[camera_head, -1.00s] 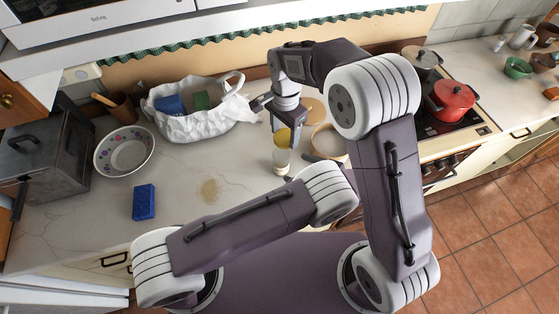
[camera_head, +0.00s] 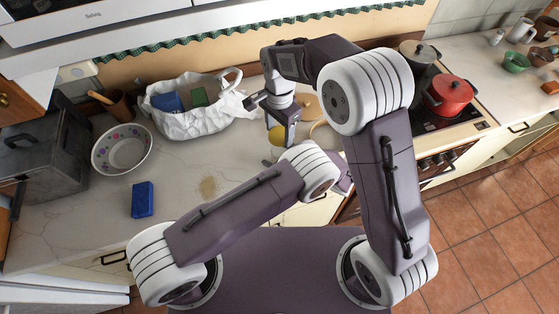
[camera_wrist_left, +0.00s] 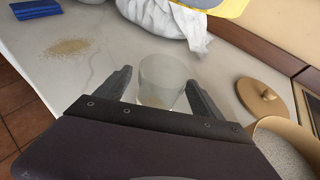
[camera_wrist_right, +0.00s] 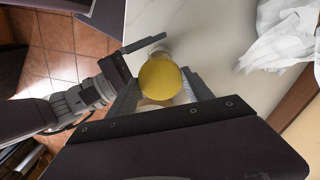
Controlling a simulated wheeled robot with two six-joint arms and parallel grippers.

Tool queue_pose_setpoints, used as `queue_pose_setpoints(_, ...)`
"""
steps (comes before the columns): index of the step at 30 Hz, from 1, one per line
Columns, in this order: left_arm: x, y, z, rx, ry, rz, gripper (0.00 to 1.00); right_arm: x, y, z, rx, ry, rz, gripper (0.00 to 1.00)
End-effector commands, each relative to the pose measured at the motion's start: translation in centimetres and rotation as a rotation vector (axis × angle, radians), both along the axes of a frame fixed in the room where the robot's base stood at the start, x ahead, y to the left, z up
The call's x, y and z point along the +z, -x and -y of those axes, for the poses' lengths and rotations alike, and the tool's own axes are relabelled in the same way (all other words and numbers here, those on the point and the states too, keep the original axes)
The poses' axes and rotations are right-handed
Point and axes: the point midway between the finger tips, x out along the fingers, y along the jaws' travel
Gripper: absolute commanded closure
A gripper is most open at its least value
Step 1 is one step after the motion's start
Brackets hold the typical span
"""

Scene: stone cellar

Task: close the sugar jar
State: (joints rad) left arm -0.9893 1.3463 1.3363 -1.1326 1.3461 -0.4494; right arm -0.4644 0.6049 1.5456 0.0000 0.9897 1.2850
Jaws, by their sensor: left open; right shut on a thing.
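The glass jar (camera_wrist_left: 162,80) stands upright on the counter, pale and translucent, between the spread fingers of my left gripper (camera_wrist_left: 160,92). The left gripper is open; I cannot tell whether a finger touches the glass. In the head view my left arm hides most of this gripper and the jar. My right gripper (camera_wrist_right: 162,88) is shut on a round yellow lid (camera_wrist_right: 160,79) above the jar. The lid also shows in the head view (camera_head: 276,136), and its edge at the top of the left wrist view (camera_wrist_left: 228,7). The lid appears apart from the jar's rim.
A wooden knobbed lid (camera_wrist_left: 262,101) and a tan-rimmed container (camera_wrist_left: 272,123) with a pale grainy inside stand close by. A white bag (camera_head: 190,123), a bowl (camera_head: 107,163), a blue sponge (camera_head: 142,200) and a brown spill (camera_head: 208,187) lie left. Pots (camera_head: 449,92) stand right.

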Motion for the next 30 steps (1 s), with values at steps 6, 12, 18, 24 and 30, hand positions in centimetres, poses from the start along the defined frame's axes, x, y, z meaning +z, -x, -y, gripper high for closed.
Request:
queue_pose_setpoints(6,-0.8,-1.2,-1.5,0.001,0.0,0.0,0.23,0.0,0.0,0.0,0.0,0.0,0.0,0.78)
queue_pose_setpoints(12,-0.9,-1.4,-1.8,0.0,0.001,0.001,0.23,0.0,0.0,0.0,0.0,0.0,0.0,0.78)
queue_pose_setpoints(18,-0.9,-1.4,-1.7,0.0,0.0,0.0,0.39,0.0,0.0,0.0,0.0,0.0,0.0,0.78)
queue_pose_setpoints(24,-0.9,-1.4,-1.7,0.0,0.0,0.0,0.95,0.0,0.0,0.0,0.0,0.0,0.0,0.78)
queue_pose_setpoints(30,-0.9,-1.4,-1.7,0.0,0.0,0.0,1.0,-0.6,0.0,0.0,0.0,0.001,-0.002,0.78)
